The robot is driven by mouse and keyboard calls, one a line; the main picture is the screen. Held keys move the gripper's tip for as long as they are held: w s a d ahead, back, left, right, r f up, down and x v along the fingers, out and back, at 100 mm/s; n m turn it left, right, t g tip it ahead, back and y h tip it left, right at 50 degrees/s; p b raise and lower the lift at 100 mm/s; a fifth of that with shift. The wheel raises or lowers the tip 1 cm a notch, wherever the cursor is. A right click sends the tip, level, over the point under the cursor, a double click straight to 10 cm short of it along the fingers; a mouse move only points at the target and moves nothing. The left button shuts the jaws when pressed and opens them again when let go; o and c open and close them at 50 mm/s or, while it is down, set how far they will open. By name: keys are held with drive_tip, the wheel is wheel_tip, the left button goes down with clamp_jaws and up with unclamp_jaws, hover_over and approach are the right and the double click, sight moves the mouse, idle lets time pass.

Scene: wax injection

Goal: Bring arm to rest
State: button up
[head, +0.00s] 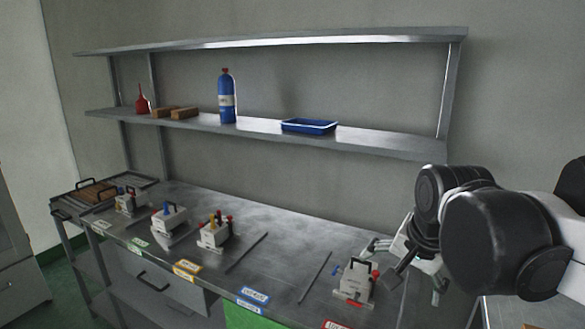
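My arm comes in from the right edge in the head view. My gripper (403,270) is at its end, low over the right part of the metal workbench (300,245). Its two fingers are spread apart, one to the left and one to the right, and I see nothing held between them. A light grey mould block (357,282) with a dark handle and red and blue parts stands just left of the gripper. The gripper looks apart from it, but the exact gap is hard to tell.
More mould blocks stand to the left: one (215,233), another (170,217) and a third (130,200). Thin dark rods (247,253) lie between stations. A shelf (370,139) above holds a blue bottle (227,97) and blue tray (309,126). Open air lies between shelf and bench.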

drive_tip(key=s+f+n+t, duration=0.2)
drive_tip(key=s+f+n, duration=0.3)
drive_tip(key=s, duration=0.5)
drive_tip(key=n, duration=0.2)
drive_tip(key=shift+n, duration=0.3)
drive_tip(key=shift+s, duration=0.1)
drive_tip(key=shift+c, duration=0.5)
